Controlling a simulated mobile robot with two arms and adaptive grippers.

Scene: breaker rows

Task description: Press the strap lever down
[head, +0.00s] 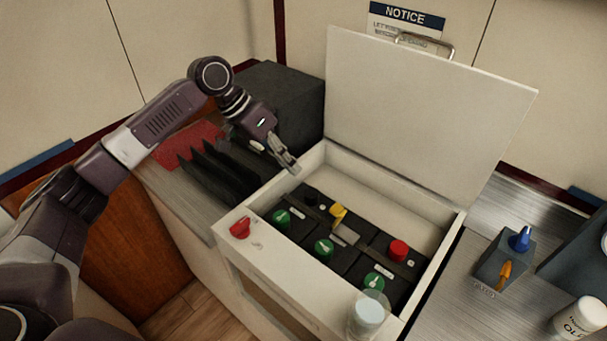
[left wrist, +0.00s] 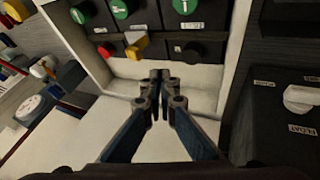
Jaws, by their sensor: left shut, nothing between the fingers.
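The yellow lever (head: 338,214) sticks up among the black breaker blocks in the open white box, beside a grey strap piece (head: 345,234). I cannot tell for certain whether it is the strap lever. It also shows in the left wrist view (left wrist: 137,46), up and left of the fingertips. My left gripper (head: 293,168) is shut and empty, above the box's back left rim and apart from the lever. Its fingers (left wrist: 161,77) point toward the breaker blocks in the left wrist view. My right gripper is not in view.
The box (head: 285,181) has a raised white lid (head: 425,110). Green knobs (head: 323,248) and a red knob (head: 398,250) stand near the lever. A clear jar (head: 368,312) is at the front rim. Black upright plates (head: 220,170) stand at left.

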